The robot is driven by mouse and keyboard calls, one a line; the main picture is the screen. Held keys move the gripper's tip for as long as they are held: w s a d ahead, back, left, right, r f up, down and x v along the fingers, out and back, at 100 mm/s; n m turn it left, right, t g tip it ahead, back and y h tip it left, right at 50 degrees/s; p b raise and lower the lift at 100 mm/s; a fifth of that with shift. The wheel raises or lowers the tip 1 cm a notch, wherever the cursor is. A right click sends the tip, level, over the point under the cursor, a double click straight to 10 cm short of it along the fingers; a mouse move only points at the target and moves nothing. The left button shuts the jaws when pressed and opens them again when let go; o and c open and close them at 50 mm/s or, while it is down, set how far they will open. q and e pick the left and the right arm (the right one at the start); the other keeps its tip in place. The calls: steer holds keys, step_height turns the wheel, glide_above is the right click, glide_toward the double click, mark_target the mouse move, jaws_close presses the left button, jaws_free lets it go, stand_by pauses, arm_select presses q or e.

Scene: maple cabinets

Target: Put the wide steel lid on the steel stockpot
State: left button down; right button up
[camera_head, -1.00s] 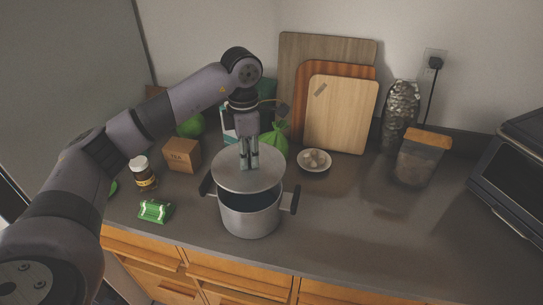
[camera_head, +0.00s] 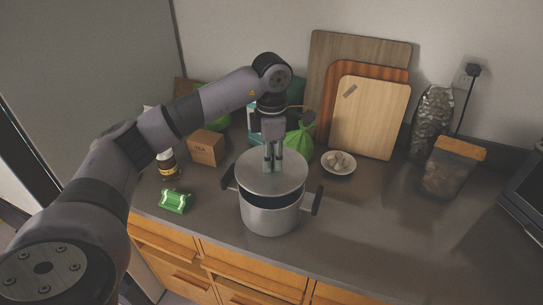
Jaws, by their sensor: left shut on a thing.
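The steel stockpot (camera_head: 270,217) stands on the dark counter near its front edge, with a dark handle on each side. The wide steel lid (camera_head: 266,181) is over the pot's mouth, roughly level. A dark gap shows between the lid and the front rim, so the lid appears a little above the pot there; the back rim is hidden. My left gripper (camera_head: 272,165) points down and is shut on the lid at its top centre; the fingers cover the grip point. My right gripper is not in view.
Behind the pot are a green bag (camera_head: 299,141), a bowl of eggs or bulbs (camera_head: 338,163) and cutting boards (camera_head: 371,118). To the left are a tea box (camera_head: 206,148), a jar (camera_head: 167,163) and a green packet (camera_head: 175,201). The counter right of the pot is clear.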

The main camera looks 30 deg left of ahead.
mark_target(272, 173)
arm_select(q)
steer(key=shift+f+b, duration=1)
steer(key=shift+f, duration=0.55)
steer(key=shift+f+b, duration=0.45)
steer(key=shift+f, duration=0.5)
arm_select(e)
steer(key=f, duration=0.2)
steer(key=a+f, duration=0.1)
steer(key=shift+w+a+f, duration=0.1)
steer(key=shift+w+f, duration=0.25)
arm_select(q)
steer(key=c, duration=1.8)
jaws_free()
steer(key=shift+c, duration=0.2)
steer(key=o, duration=0.5)
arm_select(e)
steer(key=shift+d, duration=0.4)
arm_select(q)
steer(key=shift+r, duration=0.1)
